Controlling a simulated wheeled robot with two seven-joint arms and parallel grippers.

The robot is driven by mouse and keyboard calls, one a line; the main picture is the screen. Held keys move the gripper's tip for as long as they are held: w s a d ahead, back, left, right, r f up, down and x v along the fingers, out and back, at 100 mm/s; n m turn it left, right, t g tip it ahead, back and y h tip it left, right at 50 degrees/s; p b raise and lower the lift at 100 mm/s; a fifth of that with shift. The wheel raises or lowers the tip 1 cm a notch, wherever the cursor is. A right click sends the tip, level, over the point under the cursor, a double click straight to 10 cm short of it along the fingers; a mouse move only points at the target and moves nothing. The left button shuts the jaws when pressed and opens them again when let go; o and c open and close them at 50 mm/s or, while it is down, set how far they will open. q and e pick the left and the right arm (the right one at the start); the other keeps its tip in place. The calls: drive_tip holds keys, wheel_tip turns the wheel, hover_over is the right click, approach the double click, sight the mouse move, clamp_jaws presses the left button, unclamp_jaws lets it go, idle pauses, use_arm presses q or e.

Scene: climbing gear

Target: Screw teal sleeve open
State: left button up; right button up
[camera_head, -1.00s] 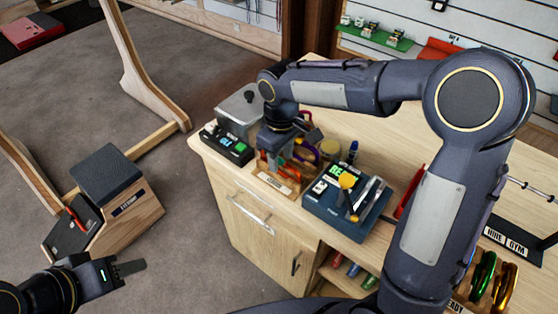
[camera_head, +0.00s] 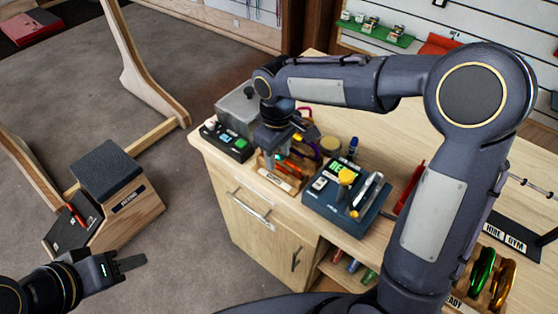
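My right gripper (camera_head: 275,155) points down over the wooden carabiner rack (camera_head: 276,180) on the bench, among the carabiners there. Its fingers are small and partly hidden, so I cannot tell whether they are open or shut on something. An orange carabiner (camera_head: 290,166) shows beside the fingers, and purple and yellow parts show behind. I cannot make out a teal sleeve; it may be hidden by the gripper. My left gripper (camera_head: 130,263) is at the lower left, over the floor, away from the bench. Its fingers are seen edge-on.
A blue tester box (camera_head: 335,208) with a green display and yellow knob stands right of the rack. A black box with lit buttons (camera_head: 228,142) and a grey lidded container (camera_head: 238,108) stand left. A wooden step block (camera_head: 130,210) stands on the floor. Green and gold carabiners (camera_head: 482,270) hang lower right.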

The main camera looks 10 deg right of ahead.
sight(281, 156)
drive_tip(key=shift+s+a, duration=0.15)
drive_tip(key=shift+a, duration=0.05)
drive_tip(key=shift+f, duration=0.1)
drive_tip(key=shift+f+b, duration=1.05)
drive_tip(key=shift+f, duration=0.3)
drive_tip(key=shift+w+d+p, duration=0.3)
drive_tip(key=shift+w+d, duration=0.2)
drive_tip(key=shift+d, duration=0.1)
drive_tip(key=shift+r, duration=0.1)
drive_tip(key=shift+a+r+p, duration=0.1)
drive_tip(key=shift+r+p, duration=1.1)
drive_tip(key=shift+r, duration=0.2)
